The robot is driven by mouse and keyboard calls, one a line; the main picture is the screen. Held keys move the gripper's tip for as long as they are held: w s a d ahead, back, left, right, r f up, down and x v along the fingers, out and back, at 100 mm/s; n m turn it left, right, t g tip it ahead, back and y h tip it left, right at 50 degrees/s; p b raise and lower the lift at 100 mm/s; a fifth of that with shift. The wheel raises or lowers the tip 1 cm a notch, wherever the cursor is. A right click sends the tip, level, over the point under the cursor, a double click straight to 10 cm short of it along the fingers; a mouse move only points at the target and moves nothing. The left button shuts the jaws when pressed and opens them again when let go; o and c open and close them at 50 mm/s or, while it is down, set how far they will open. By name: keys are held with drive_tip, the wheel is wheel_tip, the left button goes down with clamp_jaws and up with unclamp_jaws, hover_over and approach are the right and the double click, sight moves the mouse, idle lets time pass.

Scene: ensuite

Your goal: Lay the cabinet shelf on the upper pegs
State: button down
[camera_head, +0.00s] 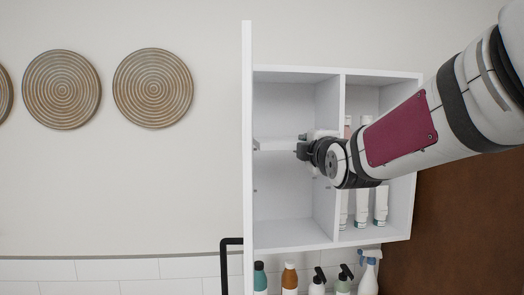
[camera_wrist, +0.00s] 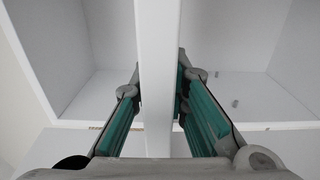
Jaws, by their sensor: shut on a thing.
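The white cabinet shelf (camera_head: 275,144) lies roughly level inside the left compartment of the white wall cabinet (camera_head: 290,240). My gripper (camera_head: 303,149) is shut on its front edge. In the wrist view the shelf (camera_wrist: 157,35) runs as a white band between the teal finger pads of my gripper (camera_wrist: 158,88). A small peg (camera_head: 255,190) shows on the compartment's left wall, below the shelf. Two small grey pegs (camera_wrist: 235,103) show on a wall in the wrist view. Whether the shelf touches any upper peg cannot be told.
The cabinet's right compartment holds several white tubes (camera_head: 362,208), partly behind my arm. A thin white panel (camera_head: 247,130) stands along the cabinet's left side. Several bottles (camera_head: 289,278) stand below, with a black bar (camera_head: 225,262) to their left. A brown surface (camera_head: 465,230) fills the lower right.

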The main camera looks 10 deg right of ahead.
drive_tip(key=shift+w+r+b, duration=0.1)
drive_tip(key=shift+w+b, duration=3.1)
drive_tip(key=shift+w, duration=3.15)
drive_tip(key=shift+b, duration=0.65)
drive_tip(key=shift+f+b, duration=0.55)
drive_tip(key=shift+f, duration=0.15)
drive_tip(key=c, duration=1.5)
unclamp_jaws()
drive_tip(key=shift+f, duration=0.1)
